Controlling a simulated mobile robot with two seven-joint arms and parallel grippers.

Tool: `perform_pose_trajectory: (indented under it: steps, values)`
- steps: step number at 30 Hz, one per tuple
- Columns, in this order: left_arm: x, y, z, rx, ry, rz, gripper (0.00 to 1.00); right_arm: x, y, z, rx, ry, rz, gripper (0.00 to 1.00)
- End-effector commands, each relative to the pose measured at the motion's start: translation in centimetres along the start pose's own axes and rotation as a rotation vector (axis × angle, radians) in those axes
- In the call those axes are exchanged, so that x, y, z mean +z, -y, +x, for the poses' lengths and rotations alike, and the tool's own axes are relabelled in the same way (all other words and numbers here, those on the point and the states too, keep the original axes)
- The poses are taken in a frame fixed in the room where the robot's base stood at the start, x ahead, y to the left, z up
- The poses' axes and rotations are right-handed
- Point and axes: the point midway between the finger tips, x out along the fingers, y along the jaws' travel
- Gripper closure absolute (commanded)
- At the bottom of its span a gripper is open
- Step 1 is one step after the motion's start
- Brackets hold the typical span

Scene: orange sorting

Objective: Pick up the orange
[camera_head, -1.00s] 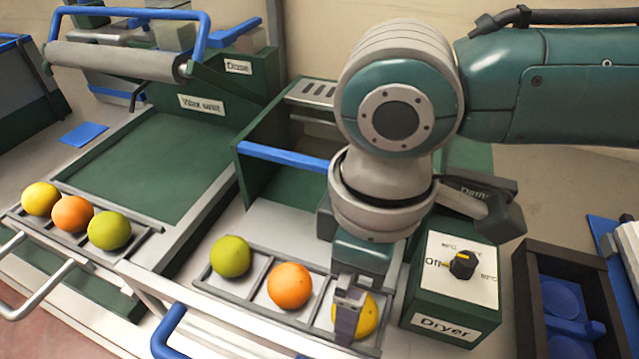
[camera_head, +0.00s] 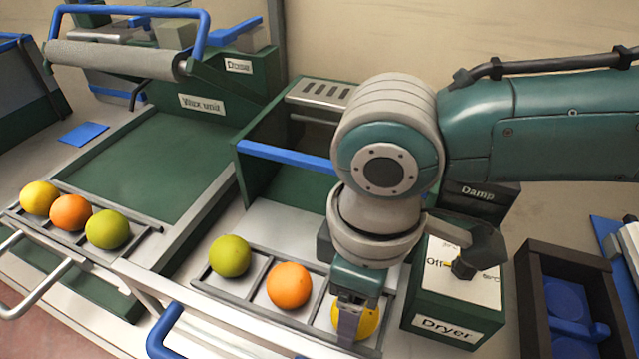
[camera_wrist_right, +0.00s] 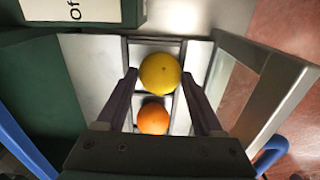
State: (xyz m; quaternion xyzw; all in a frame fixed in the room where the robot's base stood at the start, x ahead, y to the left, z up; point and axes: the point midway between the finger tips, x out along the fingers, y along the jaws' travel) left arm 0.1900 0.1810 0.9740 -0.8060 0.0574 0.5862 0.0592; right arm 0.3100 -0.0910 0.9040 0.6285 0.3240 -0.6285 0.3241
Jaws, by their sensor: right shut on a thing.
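An orange (camera_head: 289,285) sits in the middle compartment of the front tray (camera_head: 240,290), and it also shows in the right wrist view (camera_wrist_right: 153,118). A second orange (camera_head: 71,212) sits in the left tray between a yellow fruit and a green one. My right gripper (camera_head: 349,322) is at the front tray's right compartment, shut on a yellow fruit (camera_head: 366,318). In the right wrist view the yellow fruit (camera_wrist_right: 160,73) is between the two fingers (camera_wrist_right: 160,78). A finger hides part of it in the head view. My left gripper is not in view.
A green fruit (camera_head: 230,256) is in the front tray's left compartment. The Dryer box (camera_head: 452,310) with its knob stands close right of my right gripper. A dark crate (camera_head: 532,300) is farther right. The green wax unit bed (camera_head: 150,165) is empty.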

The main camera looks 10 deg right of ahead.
Motion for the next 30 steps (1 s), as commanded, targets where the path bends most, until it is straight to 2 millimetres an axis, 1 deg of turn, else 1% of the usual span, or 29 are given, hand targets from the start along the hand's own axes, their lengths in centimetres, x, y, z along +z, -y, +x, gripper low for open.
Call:
perform_pose_trajectory:
  steps: [1,8,16,20,23,25,29,30]
  values:
    - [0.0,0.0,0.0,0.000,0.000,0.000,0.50,0.0,0.0,0.0,0.000,0.000,0.000,0.63]
    - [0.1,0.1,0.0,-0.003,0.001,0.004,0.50,0.0,0.0,0.0,0.000,0.000,0.000,0.89]
    - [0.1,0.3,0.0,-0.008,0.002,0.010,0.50,0.0,0.0,-0.2,0.000,-0.001,0.000,0.90]
    - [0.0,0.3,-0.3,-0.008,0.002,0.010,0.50,0.0,0.0,-1.1,0.000,-0.001,0.000,0.90]
    - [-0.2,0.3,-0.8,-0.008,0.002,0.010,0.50,-0.1,-0.1,-2.6,0.000,-0.003,0.000,0.90]
    - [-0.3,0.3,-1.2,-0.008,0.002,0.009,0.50,-0.1,-0.1,-4.2,0.001,-0.004,-0.001,0.90]
    - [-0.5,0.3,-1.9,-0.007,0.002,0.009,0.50,-0.1,-0.1,-8.4,0.002,-0.007,-0.002,0.90]
    - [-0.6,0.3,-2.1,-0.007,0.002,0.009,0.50,-0.1,-0.1,-9.7,0.003,-0.006,-0.002,0.90]
